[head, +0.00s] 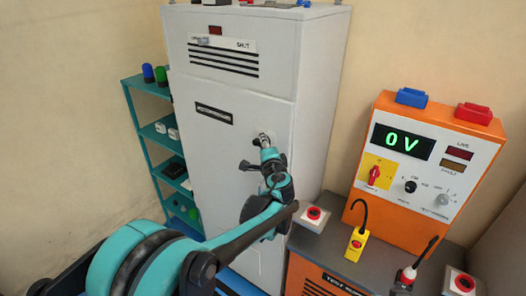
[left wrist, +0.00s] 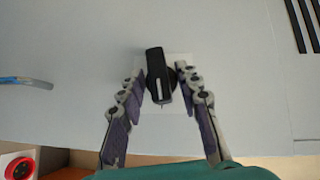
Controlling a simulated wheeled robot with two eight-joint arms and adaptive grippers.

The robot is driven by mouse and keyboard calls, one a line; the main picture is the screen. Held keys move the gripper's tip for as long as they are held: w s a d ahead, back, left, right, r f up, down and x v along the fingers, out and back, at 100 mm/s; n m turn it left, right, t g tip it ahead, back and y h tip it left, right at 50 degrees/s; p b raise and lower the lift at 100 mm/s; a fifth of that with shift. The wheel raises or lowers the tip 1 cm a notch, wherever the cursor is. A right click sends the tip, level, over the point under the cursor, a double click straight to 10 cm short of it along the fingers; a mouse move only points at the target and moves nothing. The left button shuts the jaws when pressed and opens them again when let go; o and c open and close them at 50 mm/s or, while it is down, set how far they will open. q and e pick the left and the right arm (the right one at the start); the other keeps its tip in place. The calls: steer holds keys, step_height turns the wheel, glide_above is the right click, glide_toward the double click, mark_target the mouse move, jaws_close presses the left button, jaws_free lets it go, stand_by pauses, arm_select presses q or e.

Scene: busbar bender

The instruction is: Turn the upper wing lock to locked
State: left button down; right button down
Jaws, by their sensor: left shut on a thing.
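The wing lock is a black knob (left wrist: 160,76) on a pale square plate (left wrist: 178,121) on the grey cabinet door. In the left wrist view its long axis runs nearly up and down, slightly tilted. My left gripper (left wrist: 160,78) has a finger on each side of the knob and is shut on it. In the head view my left gripper (head: 263,141) reaches the cabinet's front, and its fingers hide most of the lock. Another wing lock cannot be made out. My right gripper is not in view.
The tall grey cabinet (head: 225,150) has vent slots and a small "SHUT" label on top. A blue handle (left wrist: 25,82) shows on its face. Right stands an orange tester (head: 430,160) reading 0 V, with a red button box (head: 313,218). A teal shelf (head: 150,130) stands left.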

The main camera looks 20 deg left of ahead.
arm_select(q)
steer(key=shift+f+m+t+y+b, duration=0.2)
steer(key=shift+m+t+y+b, duration=0.1)
steer(key=shift+m+t+b, duration=0.4)
steer(key=c, duration=1.4)
jaws_free()
steer(key=shift+c, duration=0.2)
steer(key=v, duration=1.2)
